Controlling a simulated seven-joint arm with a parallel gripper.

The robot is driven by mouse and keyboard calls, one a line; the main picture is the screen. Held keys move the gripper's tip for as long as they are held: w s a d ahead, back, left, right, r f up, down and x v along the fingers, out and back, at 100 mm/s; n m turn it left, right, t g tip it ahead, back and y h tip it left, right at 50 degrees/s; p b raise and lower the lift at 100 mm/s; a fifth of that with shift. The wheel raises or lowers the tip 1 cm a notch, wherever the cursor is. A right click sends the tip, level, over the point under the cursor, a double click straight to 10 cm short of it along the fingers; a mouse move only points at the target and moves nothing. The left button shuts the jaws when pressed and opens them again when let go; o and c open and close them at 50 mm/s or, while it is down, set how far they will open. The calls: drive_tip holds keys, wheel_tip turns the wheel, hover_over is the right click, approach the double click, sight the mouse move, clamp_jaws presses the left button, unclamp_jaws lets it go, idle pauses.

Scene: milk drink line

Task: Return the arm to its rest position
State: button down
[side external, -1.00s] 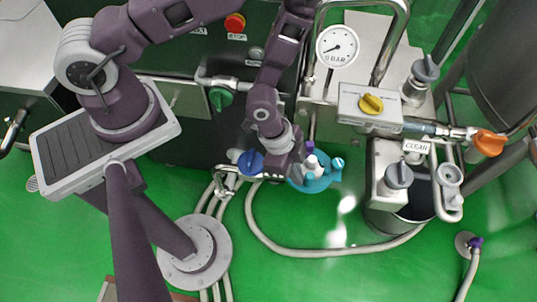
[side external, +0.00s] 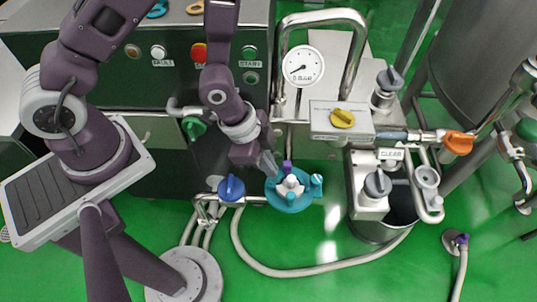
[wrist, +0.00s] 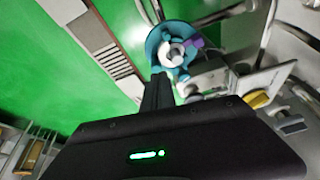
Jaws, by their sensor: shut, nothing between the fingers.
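My gripper (side external: 268,165) is at the end of my purple arm, a little above and to the left of a round teal fitting with a white centre (side external: 291,189) in the side view. Its fingers are together with nothing between them. In the wrist view the shut fingers (wrist: 157,90) point toward the same teal fitting (wrist: 172,47), which looks a little beyond them. I cannot tell the exact gap between the fingertips and the fitting.
A blue valve knob (side external: 231,188) and a green one (side external: 194,127) sit close by. A gauge (side external: 304,66), a yellow knob (side external: 342,118) and an orange handle (side external: 459,143) are at the right. A dark panel with buttons (side external: 199,53) stands behind. Hoses lie on the green floor.

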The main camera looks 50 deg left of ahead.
drive_tip(key=w+a+r+n+t+y, duration=0.15)
drive_tip(key=a+r, duration=0.25)
drive_tip(key=r, duration=0.5)
drive_tip(key=w+a+r+n+t+y, duration=0.1)
drive_tip(key=a+r+n, duration=0.25)
drive_tip(key=r, duration=0.45)
drive_tip(key=s+a+r+n, duration=0.2)
drive_tip(key=s+r+n, duration=0.1)
drive_tip(key=s+r, duration=0.3)
drive_tip(key=s+a+r+n, duration=0.2)
drive_tip(key=s+r, duration=0.5)
drive_tip(key=s, duration=0.1)
drive_tip(key=shift+s+a+n+y, duration=0.25)
drive_tip(key=shift+a+n+y, duration=0.05)
drive_tip(key=shift+n+y, duration=0.1)
